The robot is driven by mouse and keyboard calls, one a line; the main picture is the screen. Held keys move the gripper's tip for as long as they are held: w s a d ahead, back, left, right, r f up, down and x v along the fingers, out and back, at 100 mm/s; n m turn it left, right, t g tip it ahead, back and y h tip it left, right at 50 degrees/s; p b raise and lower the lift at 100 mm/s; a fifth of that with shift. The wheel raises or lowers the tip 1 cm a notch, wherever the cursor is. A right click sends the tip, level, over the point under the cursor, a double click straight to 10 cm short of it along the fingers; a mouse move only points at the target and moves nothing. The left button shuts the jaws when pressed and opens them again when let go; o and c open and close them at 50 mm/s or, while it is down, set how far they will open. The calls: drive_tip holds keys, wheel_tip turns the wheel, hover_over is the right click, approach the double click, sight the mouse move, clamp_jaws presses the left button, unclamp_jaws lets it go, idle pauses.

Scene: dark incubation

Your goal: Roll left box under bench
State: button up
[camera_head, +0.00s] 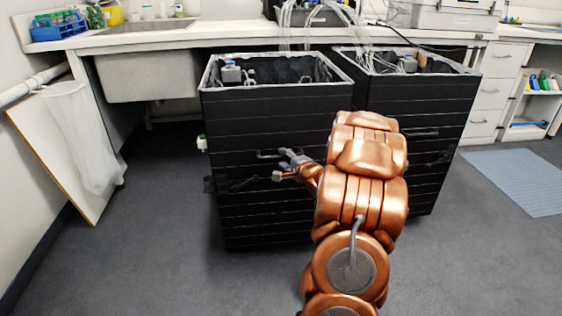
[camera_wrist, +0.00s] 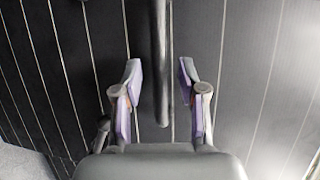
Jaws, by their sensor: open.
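The left box (camera_head: 235,125) is a tall black box with thin pale horizontal lines and an open top, standing on the floor in front of the bench (camera_head: 230,34). It has a dark handle (camera_head: 268,154) on its front face, which also shows in the wrist view (camera_wrist: 160,60) as a dark bar. My gripper (camera_head: 284,165) is at the front of the left box, close to the handle. In the wrist view my gripper (camera_wrist: 160,85) is open, with the bar's end between its two purple-padded fingers. I cannot tell whether they touch it.
A second black box (camera_head: 440,110) stands right of the left box, partly behind my arm. Tubes (camera_head: 312,15) run from the bench into the boxes. A sink basin (camera_head: 148,76) hangs at the left. A white board (camera_head: 50,145) leans against the left wall. Front-left floor is clear.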

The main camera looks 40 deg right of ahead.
sight(266, 153)
drive_tip(key=shift+b+x, duration=0.35)
drive_tip(key=shift+x, duration=1)
clamp_jaws()
